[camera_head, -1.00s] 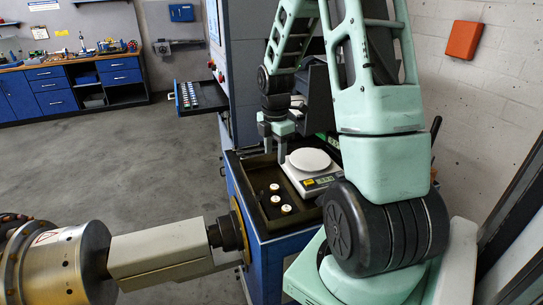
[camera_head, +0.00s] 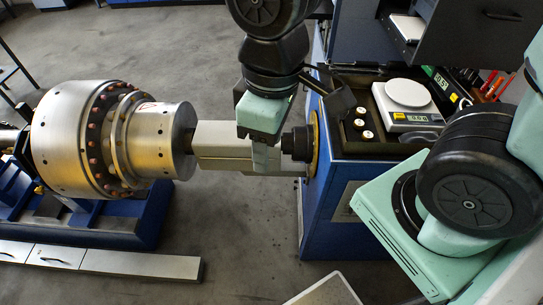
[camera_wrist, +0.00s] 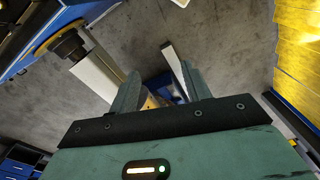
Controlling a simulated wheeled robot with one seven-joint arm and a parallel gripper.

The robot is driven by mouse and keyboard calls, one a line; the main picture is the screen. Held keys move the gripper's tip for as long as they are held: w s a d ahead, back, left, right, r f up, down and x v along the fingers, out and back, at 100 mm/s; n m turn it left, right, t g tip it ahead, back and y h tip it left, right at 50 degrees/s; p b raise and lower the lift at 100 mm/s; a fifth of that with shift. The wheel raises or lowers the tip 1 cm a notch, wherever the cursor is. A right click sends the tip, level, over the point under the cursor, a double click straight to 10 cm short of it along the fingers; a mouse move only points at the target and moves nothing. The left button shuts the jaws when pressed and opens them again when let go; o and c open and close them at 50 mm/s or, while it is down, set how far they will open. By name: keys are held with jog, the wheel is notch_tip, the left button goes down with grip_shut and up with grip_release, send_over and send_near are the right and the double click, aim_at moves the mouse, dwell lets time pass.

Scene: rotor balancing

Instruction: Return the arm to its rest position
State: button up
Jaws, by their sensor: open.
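My arm's teal hand shows in the head view, pointing down, with my gripper (camera_head: 264,158) in front of the grey block-shaped housing (camera_head: 222,147) between the big metal rotor and the blue cabinet. In the wrist view my gripper (camera_wrist: 160,85) has its two fingers spread apart, with nothing held between them. Floor and distant machine parts show beyond the fingertips. Whether the fingers are clear of the housing is hard to judge in the head view, but the wrist view shows no contact.
The silver rotor (camera_head: 78,140) stands on a blue base at the left. The blue cabinet (camera_head: 345,190) bears a dark tray with a white-topped scale (camera_head: 408,95) and several small white-topped pieces (camera_head: 359,124). Grey floor (camera_head: 250,245) is open in front.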

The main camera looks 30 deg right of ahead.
jog(key=s, duration=0.1)
jog(key=s+a, duration=0.1)
jog(key=s, duration=0.1)
jog(key=shift+s+a+m, duration=0.2)
jog(key=shift+m, duration=0.1)
jog(key=shift+r, duration=0.1)
